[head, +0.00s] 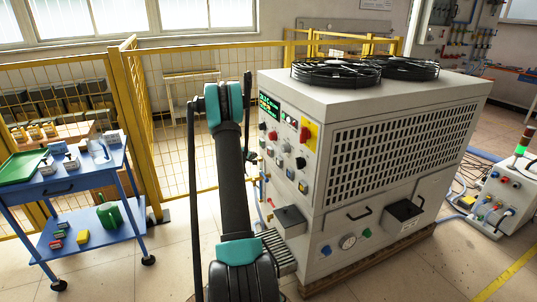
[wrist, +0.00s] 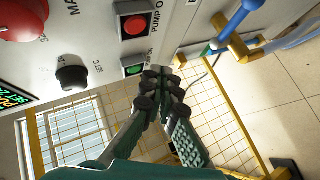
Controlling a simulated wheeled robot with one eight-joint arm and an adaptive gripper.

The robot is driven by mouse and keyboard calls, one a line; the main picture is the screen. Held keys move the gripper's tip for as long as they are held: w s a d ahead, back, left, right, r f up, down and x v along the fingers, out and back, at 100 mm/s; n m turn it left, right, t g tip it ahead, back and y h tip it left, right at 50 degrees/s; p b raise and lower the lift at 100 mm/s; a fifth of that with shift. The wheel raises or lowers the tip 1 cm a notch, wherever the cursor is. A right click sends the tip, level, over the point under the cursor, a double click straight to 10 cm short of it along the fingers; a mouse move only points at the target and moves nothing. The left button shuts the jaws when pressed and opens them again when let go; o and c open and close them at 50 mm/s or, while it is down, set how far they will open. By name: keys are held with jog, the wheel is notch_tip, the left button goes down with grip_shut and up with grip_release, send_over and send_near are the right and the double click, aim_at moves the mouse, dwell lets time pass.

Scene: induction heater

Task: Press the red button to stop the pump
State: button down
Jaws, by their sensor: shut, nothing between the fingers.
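In the wrist view a square, lit red button (wrist: 134,24) in a black frame sits on the pale panel, beside a partly cut-off label starting "PUMP O". A square green button (wrist: 133,67) sits below it in the picture. My gripper (wrist: 160,75) is shut and empty. Its dark fingertips are just right of the green button and below the red one; I cannot tell whether they touch the panel. In the head view the control panel (head: 283,150) is on the left face of the grey machine, and my arm stands in front of it. Which small control there is the pump button is unclear.
A black knob (wrist: 72,77) and a large red control (wrist: 20,18) share the panel. A blue-handled valve (wrist: 235,25) projects at upper right. In the head view a yellow mesh fence (head: 180,120) runs behind, and a blue cart (head: 60,195) stands left.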

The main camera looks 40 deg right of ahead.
jog(key=shift+s+d, duration=0.2)
jog(key=shift+d, duration=0.55)
jog(key=shift+s+d, duration=0.15)
jog(key=shift+d, duration=0.6)
jog(key=shift+s+d, duration=0.2)
jog(key=shift+d, duration=0.55)
jog(key=shift+d, duration=0.1)
jog(key=shift+d, duration=0.35)
jog(key=shift+s+d, duration=0.2)
jog(key=shift+d, duration=0.3)
dwell(0.5)
jog(key=shift+w+a, duration=0.15)
jog(key=shift+a, duration=0.75)
jog(key=shift+w+a, duration=0.2)
jog(key=shift+a, duration=0.6)
jog(key=shift+w+a, duration=0.2)
jog(key=shift+a, duration=0.65)
jog(key=shift+w+a, duration=0.2)
jog(key=shift+a, duration=0.6)
